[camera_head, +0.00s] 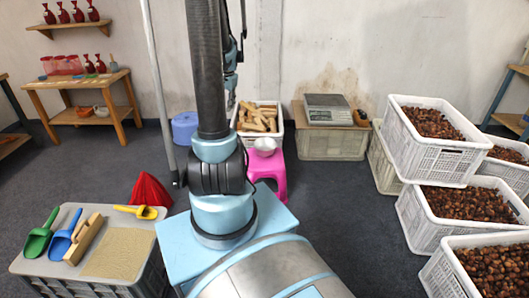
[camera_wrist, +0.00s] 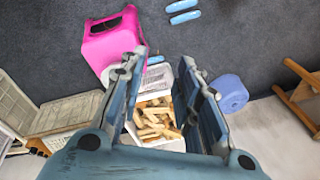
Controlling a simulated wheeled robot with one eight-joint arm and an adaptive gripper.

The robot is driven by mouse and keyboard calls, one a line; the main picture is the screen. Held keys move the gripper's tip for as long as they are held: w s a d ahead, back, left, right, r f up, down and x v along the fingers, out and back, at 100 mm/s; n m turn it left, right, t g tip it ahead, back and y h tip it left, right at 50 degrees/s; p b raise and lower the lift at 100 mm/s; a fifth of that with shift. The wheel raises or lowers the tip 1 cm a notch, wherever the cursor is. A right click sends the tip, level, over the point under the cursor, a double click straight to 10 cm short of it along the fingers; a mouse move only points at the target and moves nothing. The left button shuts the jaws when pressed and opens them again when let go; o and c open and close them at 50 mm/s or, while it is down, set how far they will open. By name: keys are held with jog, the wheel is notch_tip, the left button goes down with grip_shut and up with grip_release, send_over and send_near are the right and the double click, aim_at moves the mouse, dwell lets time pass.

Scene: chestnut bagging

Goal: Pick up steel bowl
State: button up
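The steel bowl (camera_head: 265,146) is small and silvery and sits on the pink stool (camera_head: 267,180), just right of my arm in the head view. In the wrist view the pink stool (camera_wrist: 112,40) is at upper left. A pale rounded shape beside it, partly behind my left finger, may be the bowl, but I cannot be sure. My gripper (camera_wrist: 164,68) is open with its two fingers well apart. It holds nothing and is apart from the stool.
A white crate of wooden pieces (camera_head: 258,118) stands behind the stool, and a blue round stool (camera_head: 185,127) is to its left. A scale (camera_head: 327,107) stands on a covered crate at the back. Stacked chestnut crates (camera_head: 432,150) fill the right. Grey floor is clear between.

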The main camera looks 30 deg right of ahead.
jog(key=w+d+f+m, duration=0.2)
jog(key=w+d+f, duration=0.1)
jog(key=d+f, duration=0.3)
jog(key=w+d+f+m, duration=0.25)
jog(key=d+f, duration=0.25)
jog(key=d, duration=0.3)
jog(key=m, duration=0.4)
send_near(269, 153)
jog(key=shift+t, duration=0.3)
jog(key=x, duration=0.9)
jog(key=shift+a+f, duration=0.1)
jog(key=shift+f, duration=0.2)
grip_shut()
